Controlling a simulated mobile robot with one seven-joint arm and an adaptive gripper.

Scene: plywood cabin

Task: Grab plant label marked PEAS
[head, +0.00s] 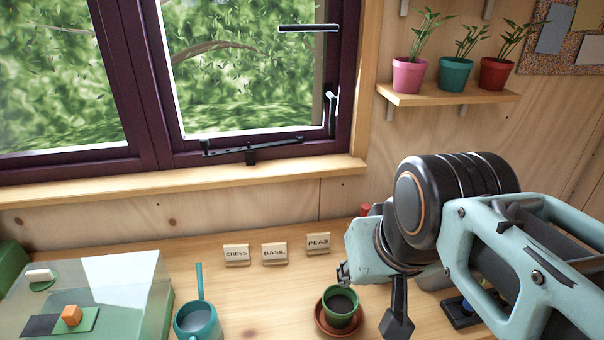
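The plant label marked PEAS (318,243) is a small pale wooden block standing upright on the wooden bench. It is the rightmost of three labels in a loose row. The label marked BASIL (275,253) and the label marked CRESS (236,255) stand to its left. My gripper (385,302) is to the right of the PEAS label in the picture and apart from it. The PEAS label is not hidden.
A green pot in a terracotta saucer (322,328) stands in front of the PEAS label, close to my gripper. A teal pan (197,322) and a clear-lidded box (135,285) are to the left. A shelf (450,97) with three potted plants hangs at the upper right.

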